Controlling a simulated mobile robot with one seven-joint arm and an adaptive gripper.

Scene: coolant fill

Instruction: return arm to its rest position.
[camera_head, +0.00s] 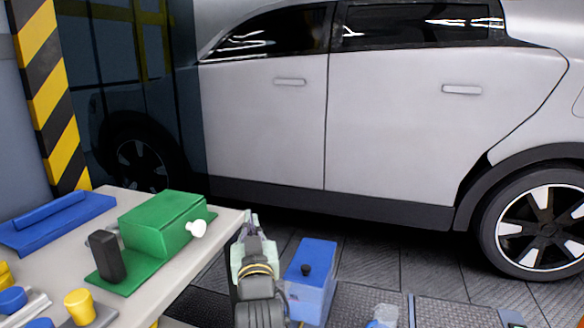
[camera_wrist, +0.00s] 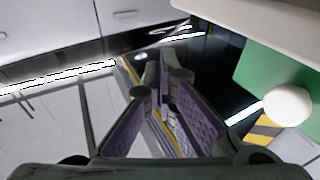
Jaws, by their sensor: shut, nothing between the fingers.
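My gripper (camera_head: 251,220) shows in the head view at the lower middle, at the end of my arm, beside the right edge of the workbench. It also shows in the wrist view (camera_wrist: 161,84), with its purple-padded fingers in front of the camera. It is shut and holds nothing. It appears apart from the bench and from the blue-lidded container on its right. Much of my arm is outside the head view.
The workbench (camera_head: 190,274) carries a green box (camera_head: 162,224) with a white knob (camera_head: 196,229), a dark block (camera_head: 107,256) and a blue tray (camera_head: 55,222). A blue-lidded container (camera_head: 310,280) stands right of my arm. A silver car (camera_head: 400,110) stands behind.

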